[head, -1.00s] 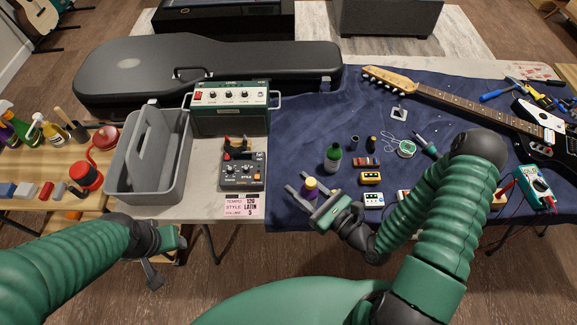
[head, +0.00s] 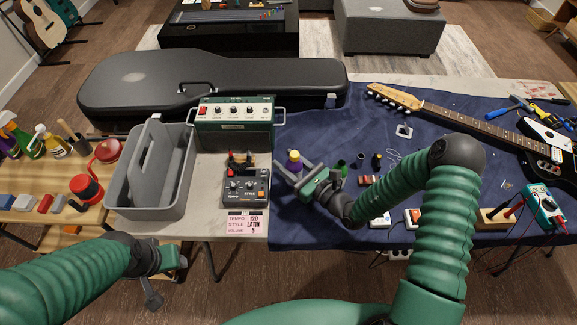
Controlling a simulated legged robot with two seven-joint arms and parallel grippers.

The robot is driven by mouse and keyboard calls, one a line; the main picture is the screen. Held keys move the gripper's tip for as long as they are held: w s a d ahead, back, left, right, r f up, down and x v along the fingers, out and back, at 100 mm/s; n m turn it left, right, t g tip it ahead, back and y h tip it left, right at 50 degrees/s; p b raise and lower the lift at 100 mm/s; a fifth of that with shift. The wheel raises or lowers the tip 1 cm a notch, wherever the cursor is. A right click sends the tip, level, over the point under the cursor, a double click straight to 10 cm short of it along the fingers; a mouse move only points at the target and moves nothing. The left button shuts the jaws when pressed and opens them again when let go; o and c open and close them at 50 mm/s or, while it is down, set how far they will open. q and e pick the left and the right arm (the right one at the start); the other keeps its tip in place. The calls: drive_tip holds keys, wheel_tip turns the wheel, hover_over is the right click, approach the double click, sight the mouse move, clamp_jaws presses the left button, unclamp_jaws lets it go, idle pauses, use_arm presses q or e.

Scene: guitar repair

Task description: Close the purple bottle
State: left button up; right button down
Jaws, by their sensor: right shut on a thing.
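The purple bottle (head: 294,166), with yellow near its top, is between the fingers of my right gripper (head: 292,174), left of the blue cloth's middle. My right gripper is shut on it, and the bottle looks upright. Two small dark cylinders (head: 376,160) stand on the cloth to the right; I cannot tell whether one is a cap for the bottle. A dark green bottle (head: 341,168) is partly hidden behind my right gripper. My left gripper (head: 165,280) hangs in front of the table at lower left, away from the bottle; its jaw opening is unclear.
A grey caddy (head: 182,190), a green amplifier (head: 234,132) and a pedal (head: 246,188) stand left of the blue cloth (head: 300,228). A black guitar case (head: 210,82) lies behind. Small pedals, a guitar (head: 470,120) and a multimeter (head: 542,205) are to the right.

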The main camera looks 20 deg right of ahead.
sight(300, 178)
drive_tip(key=shift+w+a+f, duration=0.4)
drive_tip(key=shift+a+f, duration=0.2)
drive_tip(key=shift+a, duration=0.15)
drive_tip(key=shift+d+f+b, duration=0.2)
drive_tip(key=shift+f+b, duration=0.2)
drive_tip(key=shift+f, duration=0.8)
drive_tip(key=shift+d, duration=0.65)
drive_tip(key=c, duration=1.1)
unclamp_jaws()
drive_tip(key=shift+d, duration=0.15)
drive_tip(key=shift+o, duration=1.4)
drive_tip(key=shift+a, duration=0.7)
drive_tip(key=v, duration=1.1)
drive_tip(key=shift+d+r, duration=0.15)
drive_tip(key=shift+d, duration=0.1)
drive_tip(key=shift+s+d, duration=0.15)
drive_tip(key=shift+s, duration=0.3)
use_arm(q)
drive_tip(key=shift+a+f, duration=0.3)
drive_tip(key=shift+a, duration=0.15)
use_arm(e)
drive_tip(key=shift+d, duration=0.1)
